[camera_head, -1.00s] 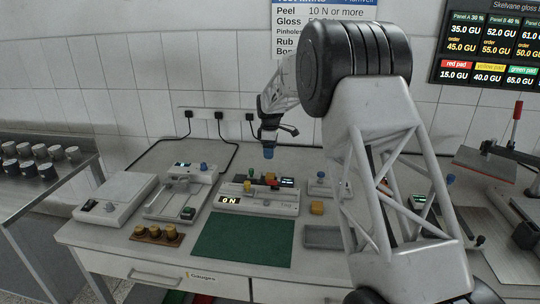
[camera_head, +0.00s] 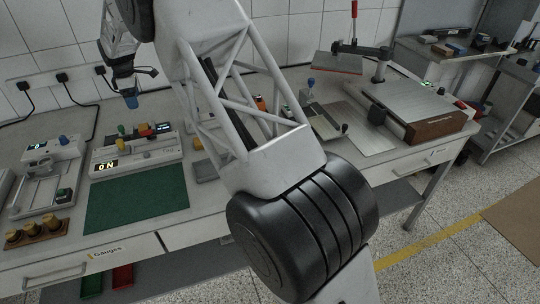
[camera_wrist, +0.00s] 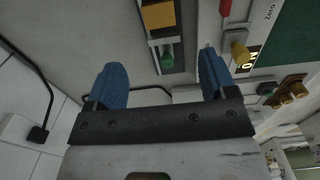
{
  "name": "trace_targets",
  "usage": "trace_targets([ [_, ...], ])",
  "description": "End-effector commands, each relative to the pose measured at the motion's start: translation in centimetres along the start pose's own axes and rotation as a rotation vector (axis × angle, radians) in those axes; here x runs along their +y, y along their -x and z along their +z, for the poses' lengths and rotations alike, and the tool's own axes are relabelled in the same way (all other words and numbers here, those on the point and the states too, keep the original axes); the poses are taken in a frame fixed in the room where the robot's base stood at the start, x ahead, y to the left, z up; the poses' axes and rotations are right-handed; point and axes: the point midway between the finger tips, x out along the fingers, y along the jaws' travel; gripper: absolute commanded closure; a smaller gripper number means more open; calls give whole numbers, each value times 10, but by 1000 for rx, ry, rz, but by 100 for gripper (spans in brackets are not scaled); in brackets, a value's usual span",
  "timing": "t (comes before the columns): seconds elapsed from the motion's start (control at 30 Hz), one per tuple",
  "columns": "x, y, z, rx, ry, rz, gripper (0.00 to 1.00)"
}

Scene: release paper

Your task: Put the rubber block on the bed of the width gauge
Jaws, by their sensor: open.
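My gripper (camera_head: 131,98) hangs above the back of the bench, over the area behind the peel-force device. In the wrist view its two blue fingers (camera_wrist: 158,88) are apart with nothing between them. I cannot tell for certain which thing is the rubber block. A yellow-orange block (camera_wrist: 158,14) shows at the top of the wrist view, away from the fingers. A white device with rails and a small display (camera_head: 52,152), at the left of the head view, looks like the width gauge. I see no block clearly on its bed.
A white device (camera_head: 108,165) reading "0 N" stands behind a green mat (camera_head: 140,190). A wooden rack with brass weights (camera_head: 38,233) lies front left. My arm hides part of the bench. A lever press (camera_head: 352,48) stands at the right. The green mat is bare.

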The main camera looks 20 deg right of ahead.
Motion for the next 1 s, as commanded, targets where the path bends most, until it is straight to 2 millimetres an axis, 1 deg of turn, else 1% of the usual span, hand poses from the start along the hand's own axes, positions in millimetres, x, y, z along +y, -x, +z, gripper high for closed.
trace_targets([
  [0.17,-12,18,14,3,-41,8,22],
  [0.37,-40,50,46,8,-139,21,22],
  [0.57,-80,85,84,15,-261,38,22],
  [0.7,-110,107,110,21,-346,49,22],
  [0.87,-147,129,138,28,-444,62,22],
  [1.0,-181,145,162,36,-530,73,22],
])
